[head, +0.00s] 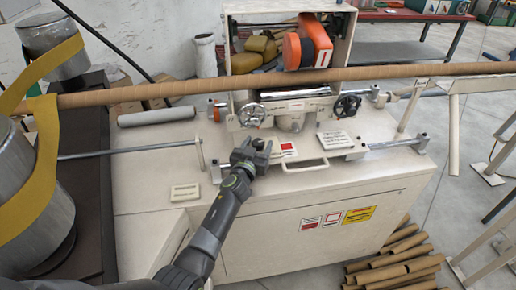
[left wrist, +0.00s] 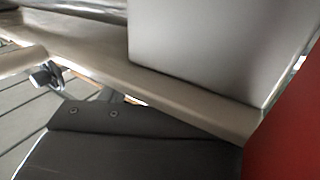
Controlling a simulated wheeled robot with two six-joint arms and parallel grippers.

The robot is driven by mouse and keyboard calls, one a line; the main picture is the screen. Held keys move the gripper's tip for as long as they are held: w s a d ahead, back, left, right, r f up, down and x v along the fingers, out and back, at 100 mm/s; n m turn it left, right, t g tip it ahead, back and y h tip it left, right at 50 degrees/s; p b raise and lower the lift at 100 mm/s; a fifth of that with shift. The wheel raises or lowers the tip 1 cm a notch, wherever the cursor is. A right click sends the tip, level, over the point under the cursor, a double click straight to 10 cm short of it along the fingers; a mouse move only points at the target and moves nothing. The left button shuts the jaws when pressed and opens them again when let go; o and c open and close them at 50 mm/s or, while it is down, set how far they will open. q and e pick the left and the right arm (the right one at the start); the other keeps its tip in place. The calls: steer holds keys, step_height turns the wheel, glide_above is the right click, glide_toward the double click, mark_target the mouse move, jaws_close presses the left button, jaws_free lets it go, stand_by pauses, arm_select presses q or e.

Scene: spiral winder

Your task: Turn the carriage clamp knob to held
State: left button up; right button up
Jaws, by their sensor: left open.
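The carriage (head: 293,108) of the winder stands under the long brown tube. It has a pale handwheel (head: 251,115) on its left and a black handwheel (head: 347,105) on its right. A small orange knob (head: 216,113) is at its left end. I cannot tell which of these is the clamp knob, or read its setting. My left gripper (head: 255,147) is open over the machine's front top, in front of and below the pale handwheel, apart from it. The left wrist view shows pale and grey machine surfaces close up, a small dark knob (left wrist: 46,76) at left and a red surface (left wrist: 288,110) at right.
The long brown tube (head: 190,88) crosses the machine behind the gripper. A loop handle (head: 305,166) and label plates (head: 335,140) lie to the gripper's right. A steel rod (head: 130,151) runs at left. Cut brown tubes (head: 400,262) lie on the floor at right.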

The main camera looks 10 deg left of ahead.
arm_select(q)
steer(key=shift+w, duration=0.1)
steer(key=shift+c, duration=0.5)
steer(key=c, duration=0.9)
